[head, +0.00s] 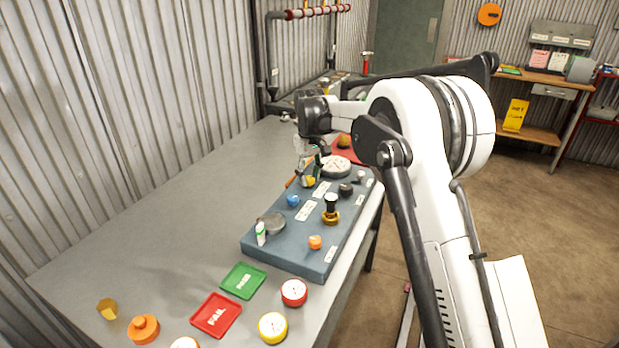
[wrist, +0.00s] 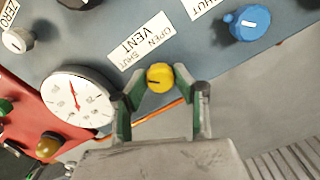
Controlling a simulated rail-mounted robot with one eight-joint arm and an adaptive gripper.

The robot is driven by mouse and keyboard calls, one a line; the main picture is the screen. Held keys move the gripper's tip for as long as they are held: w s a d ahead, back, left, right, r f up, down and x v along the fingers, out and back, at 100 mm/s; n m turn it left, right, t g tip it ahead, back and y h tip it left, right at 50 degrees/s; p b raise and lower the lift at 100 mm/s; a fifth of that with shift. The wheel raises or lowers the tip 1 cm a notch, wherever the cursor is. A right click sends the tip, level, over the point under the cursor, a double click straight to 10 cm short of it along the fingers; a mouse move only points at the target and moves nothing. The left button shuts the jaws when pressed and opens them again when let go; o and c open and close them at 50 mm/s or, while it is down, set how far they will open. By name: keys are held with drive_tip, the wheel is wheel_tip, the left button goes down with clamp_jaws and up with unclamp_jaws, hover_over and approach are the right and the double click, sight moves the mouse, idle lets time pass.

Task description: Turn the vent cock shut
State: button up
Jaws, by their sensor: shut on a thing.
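The vent cock is a round yellow knob (wrist: 160,78) on the blue-grey panel, beside a white label reading VENT with OPEN and SHUT marks (wrist: 141,39). My gripper (wrist: 161,82) has its two green-padded fingertips closed on either side of the knob in the wrist view. In the head view the yellow knob (head: 309,181) shows below my gripper (head: 310,172), partly hidden by the fingers. A dark line crosses the knob's face; its exact setting against the label is hard to read.
A white dial gauge (wrist: 75,97) with a red needle is close to one finger. A blue knob (wrist: 248,23) sits on the other side. A brass valve (head: 331,213) and an orange knob (head: 315,242) stand on the panel. Green (head: 243,281) and red (head: 216,314) trays lie in front.

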sight(310, 178)
idle(0.4)
drive_tip(key=o, duration=1.1)
drive_tip(key=shift+o, duration=0.2)
drive_tip(key=shift+r, duration=0.1)
wheel_tip(310, 178, up, 12)
